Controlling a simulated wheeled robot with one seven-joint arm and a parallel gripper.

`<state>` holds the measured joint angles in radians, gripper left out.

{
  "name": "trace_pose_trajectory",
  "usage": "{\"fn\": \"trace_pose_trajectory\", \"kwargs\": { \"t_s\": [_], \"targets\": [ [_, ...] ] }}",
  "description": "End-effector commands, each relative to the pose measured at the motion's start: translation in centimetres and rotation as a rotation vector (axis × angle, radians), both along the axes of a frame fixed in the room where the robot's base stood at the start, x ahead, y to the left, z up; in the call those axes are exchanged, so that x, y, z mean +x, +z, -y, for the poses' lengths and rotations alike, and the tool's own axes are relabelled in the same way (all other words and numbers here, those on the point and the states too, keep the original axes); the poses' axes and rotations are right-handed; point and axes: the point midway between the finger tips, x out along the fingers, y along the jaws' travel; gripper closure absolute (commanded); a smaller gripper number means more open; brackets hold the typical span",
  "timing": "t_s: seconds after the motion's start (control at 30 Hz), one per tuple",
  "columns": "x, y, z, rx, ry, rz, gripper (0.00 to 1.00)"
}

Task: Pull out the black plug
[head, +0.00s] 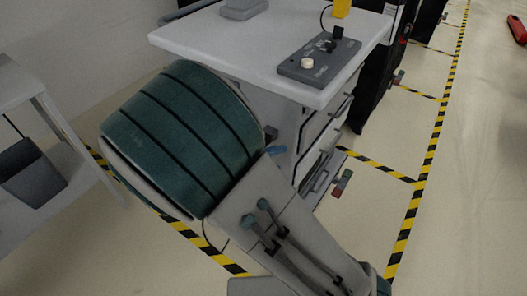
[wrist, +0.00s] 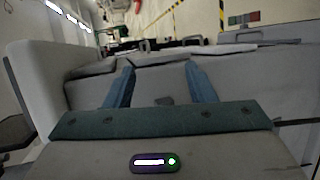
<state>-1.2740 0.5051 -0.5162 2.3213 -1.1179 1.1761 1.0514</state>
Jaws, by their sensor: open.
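A dark grey box (head: 320,60) lies on the white cart top (head: 230,48), with a round pale knob at its near end. A small black plug-like block (head: 337,32) stands at the box's far end. A thin black cable arcs up close by, but I cannot tell exactly where it joins. My gripper (wrist: 160,68) is open in the wrist view, its two blue fingers apart, with no plug visible between them. In the head view my arm hides most of it; a bit of blue shows below the cart top's front edge, apart from the box.
A yellow object (head: 342,8) and a grey item (head: 244,8) stand at the back of the cart top. Drawers with handles (head: 322,181) are below. A white table (head: 30,90) with a dark bin (head: 32,172) is at left. Floor at right is mostly clear.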

Motion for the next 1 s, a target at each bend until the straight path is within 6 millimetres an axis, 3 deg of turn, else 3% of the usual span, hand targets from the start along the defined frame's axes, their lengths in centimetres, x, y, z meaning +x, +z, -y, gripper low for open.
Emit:
{"fn": "trace_pose_trajectory", "kwargs": {
  "t_s": [0.03, 0.13, 0.33, 0.73, 1.0],
  "targets": [
    [0.4, -1.7, -1.8, -0.051, 0.071, 0.046, 0.5],
    [1.1, -2.4, -4.7, -0.116, 0.185, 0.133, 0.5],
    [1.4, -2.8, -8.1, -0.174, 0.315, 0.233, 0.5],
    [1.5, -2.7, -8.5, -0.18, 0.334, 0.248, 0.5],
    [3.0, -2.8, -7.3, -0.18, 0.331, 0.248, 0.5]
  ]
}}
